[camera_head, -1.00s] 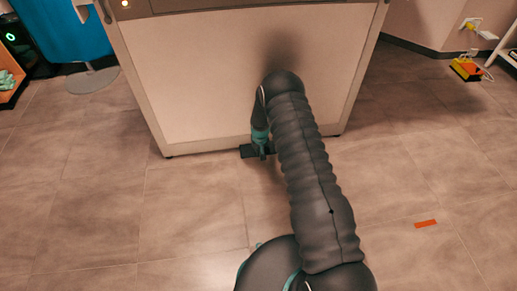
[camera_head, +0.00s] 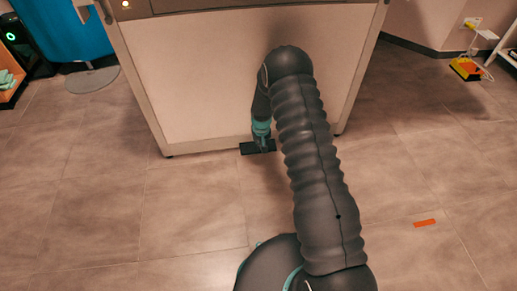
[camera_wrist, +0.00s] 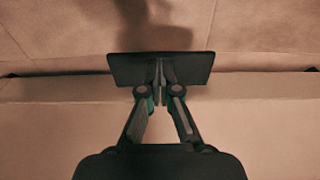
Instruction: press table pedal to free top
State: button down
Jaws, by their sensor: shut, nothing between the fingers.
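The table pedal (camera_head: 247,149) is a flat dark plate at the foot of the pale table (camera_head: 215,75), close to the floor. In the wrist view the pedal (camera_wrist: 128,68) spans the middle, just beyond my fingertips. My gripper (camera_head: 265,147) points down at the pedal, and it also shows in the wrist view (camera_wrist: 158,75). Its fingers are shut with nothing between them, and their tips overlap the plate's middle. I cannot tell whether they touch it. My arm hides part of the table's front panel and the floor beside the pedal.
A blue chair-like object (camera_head: 75,35) with a round grey base stands at the back left. A yellow and orange device (camera_head: 466,69) lies by the right wall. An orange strip (camera_head: 425,223) marks the floor. The tiled floor is otherwise clear.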

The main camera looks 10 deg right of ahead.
jog(key=shift+s+r, duration=0.15)
jog(key=shift+r, duration=0.95)
jog(key=shift+s+r, duration=0.1)
jog(key=shift+r, duration=0.95)
jog(key=s+r+g, duration=0.1)
jog(key=s+g, duration=0.2)
jog(key=s, duration=0.6)
jog(key=s+d+r+t, duration=0.1)
jog(key=s+r+t, duration=0.1)
jog(key=s+r, duration=0.7)
jog(key=s+d+r+t, duration=0.2)
jog(key=s+r, duration=0.8)
jog(key=r, duration=1)
jog(key=s+d+r+t, duration=0.2)
jog(key=s+r+t, duration=0.1)
jog(key=s+r, duration=0.7)
notch_tip(320, 180, up, 5)
jog(key=shift+f+m+p, duration=0.2)
jog(key=shift+m+p, duration=0.1)
jog(key=shift+p, duration=0.15)
